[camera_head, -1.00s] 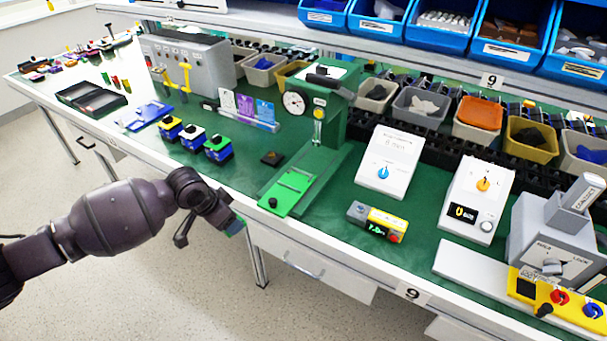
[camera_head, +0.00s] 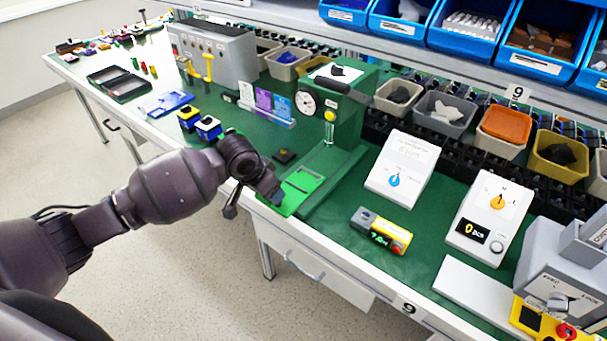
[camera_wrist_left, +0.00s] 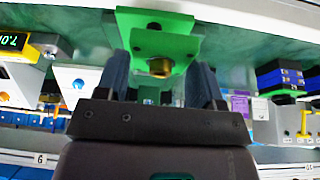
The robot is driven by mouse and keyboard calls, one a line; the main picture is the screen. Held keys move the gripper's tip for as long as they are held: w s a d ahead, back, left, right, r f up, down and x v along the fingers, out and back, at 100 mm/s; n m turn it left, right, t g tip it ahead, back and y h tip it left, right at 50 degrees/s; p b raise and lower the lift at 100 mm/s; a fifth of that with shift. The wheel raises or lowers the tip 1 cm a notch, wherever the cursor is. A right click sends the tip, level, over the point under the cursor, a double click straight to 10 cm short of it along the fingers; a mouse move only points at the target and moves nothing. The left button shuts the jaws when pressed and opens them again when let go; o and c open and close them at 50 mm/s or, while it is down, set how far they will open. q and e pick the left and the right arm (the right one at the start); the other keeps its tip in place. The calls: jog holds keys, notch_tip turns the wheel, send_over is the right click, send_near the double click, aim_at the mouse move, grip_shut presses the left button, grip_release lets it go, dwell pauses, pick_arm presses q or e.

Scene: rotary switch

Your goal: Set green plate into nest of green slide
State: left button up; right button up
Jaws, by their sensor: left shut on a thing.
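The green slide (camera_head: 305,182) lies on the bench in front of the green press (camera_head: 335,118), with a pale rectangular nest area on its top. My left gripper (camera_head: 272,194) is at the slide's front end, covering its black knob in the head view. In the left wrist view, my left gripper (camera_wrist_left: 161,66) is shut on a green plate (camera_wrist_left: 178,48), seen between the fingers against the similarly green slide (camera_wrist_left: 155,18). A brass round part (camera_wrist_left: 160,67) shows there. Whether the plate touches the slide I cannot tell. My right gripper is not in view.
Blue-and-yellow blocks (camera_head: 208,127) stand left of the press, close to my arm. A small dark block (camera_head: 284,156) lies beside the slide. Bare green bench lies between.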

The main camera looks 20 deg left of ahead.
pick_arm(q)
jog(key=b, duration=0.2)
send_near(306, 179)
jog(key=shift+w+x, duration=0.25)
jog(key=shift+x, duration=0.95)
jog(key=shift+w+d+r, duration=0.1)
jog(key=shift+w+d, duration=0.2)
jog(key=shift+w, duration=0.1)
notch_tip(306, 179, down, 3)
jog(key=shift+f+b, duration=0.15)
jog(key=shift+b, duration=0.25)
jog(key=shift+f, duration=0.1)
jog(key=o, duration=0.5)
jog(key=shift+f, duration=0.1)
jog(key=o, duration=0.5)
jog(key=shift+c, duration=0.2)
